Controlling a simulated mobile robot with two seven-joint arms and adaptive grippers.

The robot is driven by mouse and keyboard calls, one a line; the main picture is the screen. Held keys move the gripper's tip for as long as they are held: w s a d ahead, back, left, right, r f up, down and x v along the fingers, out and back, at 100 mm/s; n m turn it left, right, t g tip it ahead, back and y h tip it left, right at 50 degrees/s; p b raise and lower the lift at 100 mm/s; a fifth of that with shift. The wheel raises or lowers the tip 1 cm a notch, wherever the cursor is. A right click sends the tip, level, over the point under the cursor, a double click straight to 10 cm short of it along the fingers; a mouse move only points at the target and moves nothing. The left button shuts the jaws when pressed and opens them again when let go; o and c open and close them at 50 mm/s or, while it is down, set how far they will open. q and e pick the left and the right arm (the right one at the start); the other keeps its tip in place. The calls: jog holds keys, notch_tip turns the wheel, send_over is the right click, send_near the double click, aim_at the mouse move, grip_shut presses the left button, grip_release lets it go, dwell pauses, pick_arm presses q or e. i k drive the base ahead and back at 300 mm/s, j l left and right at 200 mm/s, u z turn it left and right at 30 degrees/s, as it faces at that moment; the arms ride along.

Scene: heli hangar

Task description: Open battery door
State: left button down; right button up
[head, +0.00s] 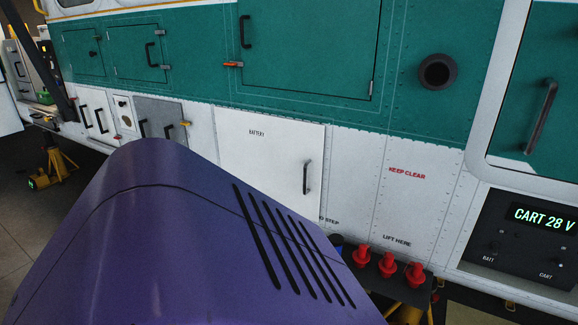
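The battery door (262,160) is a white square panel marked BATTERY, low on the helicopter's side in the middle of the head view. It looks shut, flush with the white hull around it. Its dark vertical handle (307,177) is near its right edge. The large purple body in front hides the door's lower left part. Neither of my grippers shows in the head view.
A purple, slotted body (165,240) fills the lower left foreground. Several red plugs (388,268) stand on a dark tray below right. A panel reading CART 28 V (525,235) is at right. Yellow stands (52,165) are at far left.

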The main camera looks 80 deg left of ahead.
aim_at(281, 158)
jog(key=u, duration=2.65)
